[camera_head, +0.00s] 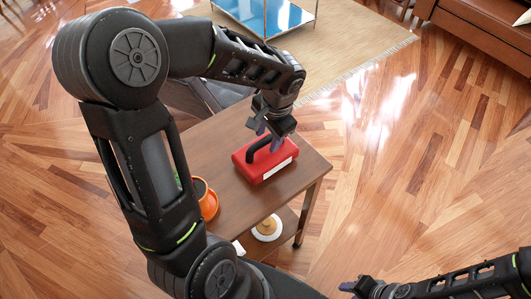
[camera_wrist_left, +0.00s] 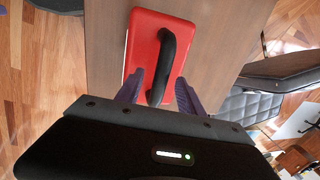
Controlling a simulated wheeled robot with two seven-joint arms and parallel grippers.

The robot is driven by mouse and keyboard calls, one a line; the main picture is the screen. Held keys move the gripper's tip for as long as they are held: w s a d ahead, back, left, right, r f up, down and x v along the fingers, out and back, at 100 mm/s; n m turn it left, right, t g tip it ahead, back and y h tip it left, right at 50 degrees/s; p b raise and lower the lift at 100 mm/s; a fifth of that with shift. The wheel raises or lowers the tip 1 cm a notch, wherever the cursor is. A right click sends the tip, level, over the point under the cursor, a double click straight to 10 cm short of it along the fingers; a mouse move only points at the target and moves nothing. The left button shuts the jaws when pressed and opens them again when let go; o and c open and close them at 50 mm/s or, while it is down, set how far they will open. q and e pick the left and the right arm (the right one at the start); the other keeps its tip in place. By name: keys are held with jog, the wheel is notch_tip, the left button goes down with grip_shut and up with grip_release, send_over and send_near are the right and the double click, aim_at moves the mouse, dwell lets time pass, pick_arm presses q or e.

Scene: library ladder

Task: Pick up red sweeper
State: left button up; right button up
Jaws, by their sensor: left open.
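The red sweeper (camera_head: 267,161) lies on a small wooden side table in the head view. It is a red block with a black arched handle on top and a white strip along one side. In the left wrist view the red sweeper (camera_wrist_left: 146,38) is ahead of my left gripper, with the handle running lengthwise. My left gripper (camera_head: 268,141) is over the sweeper and open. In the left wrist view my left gripper (camera_wrist_left: 160,88) has its purple-grey fingers on both sides of the handle's near end. Contact cannot be told. My right gripper (camera_head: 358,287) is low in the head view, away from the table.
The side table (camera_head: 235,205) also holds an orange cup (camera_head: 207,203) at its left. A white and gold round item (camera_head: 267,228) is on its lower shelf. A glass table (camera_head: 268,15) on a rug and a brown leather sofa (camera_head: 480,30) are farther back. Wood floor at right is clear.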

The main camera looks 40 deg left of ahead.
pick_arm(q)
jog(key=shift+a+f, duration=0.2)
jog(key=shift+f, duration=0.7)
grip_shut()
jog(key=shift+r, duration=0.1)
dwell(1.0)
